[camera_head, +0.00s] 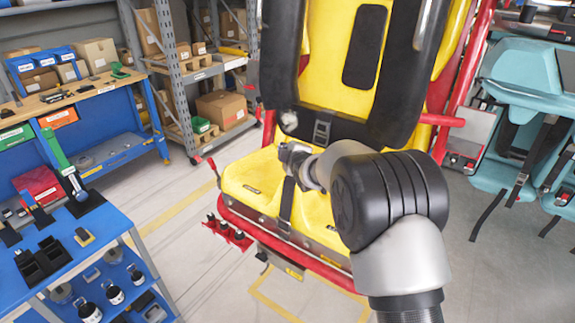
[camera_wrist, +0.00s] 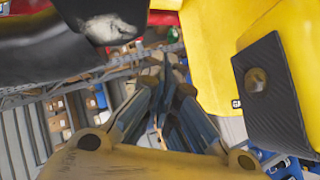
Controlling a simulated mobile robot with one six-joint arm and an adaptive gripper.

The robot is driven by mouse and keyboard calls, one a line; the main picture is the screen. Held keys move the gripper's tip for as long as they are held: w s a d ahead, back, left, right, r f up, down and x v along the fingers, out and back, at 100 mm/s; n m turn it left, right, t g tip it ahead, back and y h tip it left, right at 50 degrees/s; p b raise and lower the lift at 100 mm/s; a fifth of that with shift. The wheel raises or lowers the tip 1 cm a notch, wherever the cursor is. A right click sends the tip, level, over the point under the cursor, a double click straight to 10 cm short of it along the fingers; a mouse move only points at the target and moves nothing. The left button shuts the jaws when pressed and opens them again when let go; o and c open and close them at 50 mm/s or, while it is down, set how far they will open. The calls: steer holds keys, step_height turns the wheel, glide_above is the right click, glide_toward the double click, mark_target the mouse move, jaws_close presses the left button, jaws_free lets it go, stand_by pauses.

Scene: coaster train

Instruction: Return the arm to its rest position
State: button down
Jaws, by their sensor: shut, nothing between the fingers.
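My arm reaches in from the lower right of the head view, with its large dark joint in front of the yellow seat. My gripper (camera_head: 290,152) is small and partly hidden there, just over the yellow seat (camera_head: 250,178) and near the black buckle (camera_head: 322,130). In the wrist view my gripper (camera_wrist: 165,65) points away from the camera, its fingers together with nothing seen between them. I cannot tell whether it touches the seat or the strap.
A black padded restraint (camera_head: 408,75) hangs over the seat close to my arm. Red levers (camera_head: 228,232) stick out at the seat's front. A blue cart (camera_head: 75,245) stands left, shelving (camera_head: 180,75) behind, a teal seat (camera_head: 525,75) right. The floor between cart and seat is clear.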

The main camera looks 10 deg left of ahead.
steer(key=v, duration=0.5)
steer(key=f+p+v, duration=0.1)
steer(key=v, duration=0.1)
steer(key=shift+s+d, duration=0.15)
steer(key=shift+d, duration=0.3)
steer(key=s+d+r+m+g+h, duration=0.1)
steer(key=s+d+r+m+h, duration=0.1)
steer(key=s+d+r+m, duration=0.45)
steer(key=s+d+r+m+g+h, duration=0.2)
steer(key=s+d+m, duration=0.1)
steer(key=s+d, duration=0.7)
steer(key=s+d+f+m+g, duration=0.1)
steer(key=s+d+m, duration=0.2)
steer(key=s, duration=0.6)
steer(key=s+d+m+g+h, duration=0.1)
steer(key=s+d+m+g, duration=0.1)
steer(key=s, duration=0.7)
steer(key=s+d+f+m+g+h, duration=0.1)
steer(key=s+d+m, duration=0.3)
steer(key=s, duration=0.6)
steer(key=shift+d+f+g, duration=0.4)
steer(key=shift+d+g, duration=0.1)
steer(key=shift+d, duration=0.35)
steer(key=shift+w+m, duration=0.1)
steer(key=shift+m, duration=0.15)
